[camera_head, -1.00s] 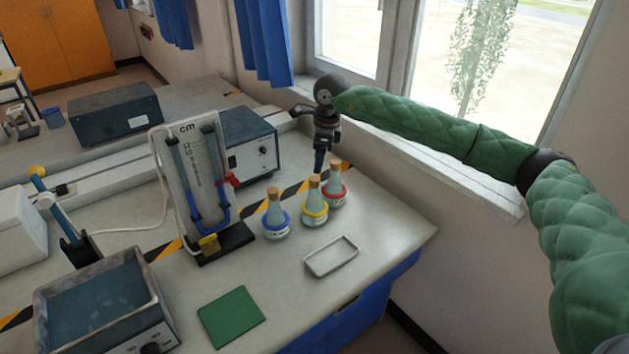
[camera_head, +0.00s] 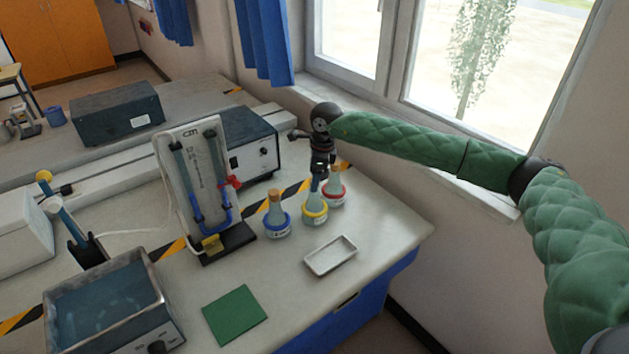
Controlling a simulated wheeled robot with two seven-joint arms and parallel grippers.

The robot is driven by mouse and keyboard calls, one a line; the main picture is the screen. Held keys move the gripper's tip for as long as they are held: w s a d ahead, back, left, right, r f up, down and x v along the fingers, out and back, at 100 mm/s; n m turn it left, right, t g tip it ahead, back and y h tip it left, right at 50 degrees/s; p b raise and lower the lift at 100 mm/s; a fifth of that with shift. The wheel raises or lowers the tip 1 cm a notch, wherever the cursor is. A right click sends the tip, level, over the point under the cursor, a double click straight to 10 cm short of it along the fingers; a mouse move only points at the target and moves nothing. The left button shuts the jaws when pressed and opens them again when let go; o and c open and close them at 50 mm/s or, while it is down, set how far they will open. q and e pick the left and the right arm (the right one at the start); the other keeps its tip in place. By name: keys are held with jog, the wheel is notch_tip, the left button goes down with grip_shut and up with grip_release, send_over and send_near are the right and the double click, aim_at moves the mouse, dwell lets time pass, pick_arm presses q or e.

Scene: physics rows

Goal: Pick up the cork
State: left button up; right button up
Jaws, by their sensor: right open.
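Three small conical flasks stand on the bench: a blue-ringed flask (camera_head: 277,222), a yellow-ringed flask (camera_head: 314,210) and a red-ringed flask (camera_head: 335,190). The blue-ringed flask's cork (camera_head: 275,196) shows clearly in its neck. The red-ringed flask's cork (camera_head: 336,168) shows partly, beside my gripper. My right gripper (camera_head: 317,185) points down at the top of the yellow-ringed flask and hides its cork. It is open; whether its fingers stand around the cork or touch it, I cannot tell. My left gripper is out of view.
A small white tray (camera_head: 330,257) lies in front of the flasks. A manometer stand (camera_head: 192,185) with tubes is left of them, with a grey box (camera_head: 251,160) behind. A green pad (camera_head: 234,314) and a water bath (camera_head: 105,305) are nearer. The window wall is right.

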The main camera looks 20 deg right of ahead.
jog(key=c, duration=1)
